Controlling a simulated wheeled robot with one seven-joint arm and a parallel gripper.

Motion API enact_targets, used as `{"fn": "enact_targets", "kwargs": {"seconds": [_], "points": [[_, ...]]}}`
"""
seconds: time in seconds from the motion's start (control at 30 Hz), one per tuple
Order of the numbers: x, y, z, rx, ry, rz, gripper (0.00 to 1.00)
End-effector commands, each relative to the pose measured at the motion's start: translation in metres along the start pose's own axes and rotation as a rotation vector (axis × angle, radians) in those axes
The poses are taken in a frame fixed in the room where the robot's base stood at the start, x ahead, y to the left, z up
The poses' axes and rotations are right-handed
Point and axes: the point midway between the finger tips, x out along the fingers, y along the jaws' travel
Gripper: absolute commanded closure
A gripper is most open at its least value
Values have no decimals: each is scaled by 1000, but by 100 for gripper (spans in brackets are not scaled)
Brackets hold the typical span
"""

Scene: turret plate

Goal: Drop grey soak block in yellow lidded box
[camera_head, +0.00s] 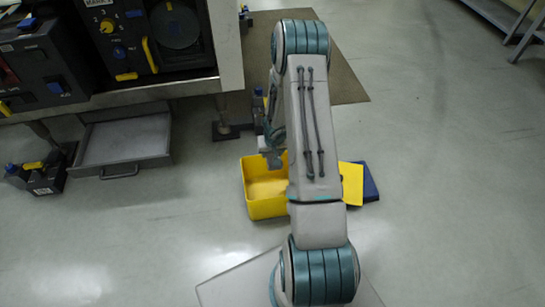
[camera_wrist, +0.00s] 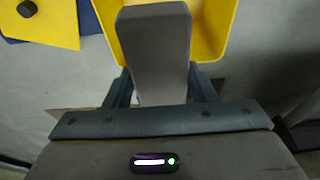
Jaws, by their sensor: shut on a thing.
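The grey soak block (camera_wrist: 157,48) is a long grey slab between the fingers of my gripper (camera_wrist: 161,88) in the wrist view. My gripper is shut on it. The yellow box (camera_head: 268,208) stands open on the floor in the head view, partly hidden by my arm. It also shows in the wrist view (camera_wrist: 216,48), beyond and around the far end of the block. The block appears over the box opening; its exact height cannot be told. The yellow lid (camera_head: 352,185) lies to the right of the box, off it.
A dark blue flat item (camera_head: 371,188) lies by the lid. A machine cabinet (camera_head: 150,45) with an open drawer (camera_head: 124,145) stands at upper left. A small dark caddy (camera_head: 42,178) is at the far left. Floor on the right is clear.

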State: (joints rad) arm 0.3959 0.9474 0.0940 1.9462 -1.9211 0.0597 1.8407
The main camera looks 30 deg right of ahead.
Motion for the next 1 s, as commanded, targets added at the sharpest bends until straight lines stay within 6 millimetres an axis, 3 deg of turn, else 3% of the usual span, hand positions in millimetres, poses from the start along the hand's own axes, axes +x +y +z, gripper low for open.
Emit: {"fn": "enact_targets", "kwargs": {"seconds": [0.5,0.97,1.0], "points": [[52,1,14,1,0,1,76],[57,1,16,1,0,1,76],[57,1,16,1,0,1,38]]}}
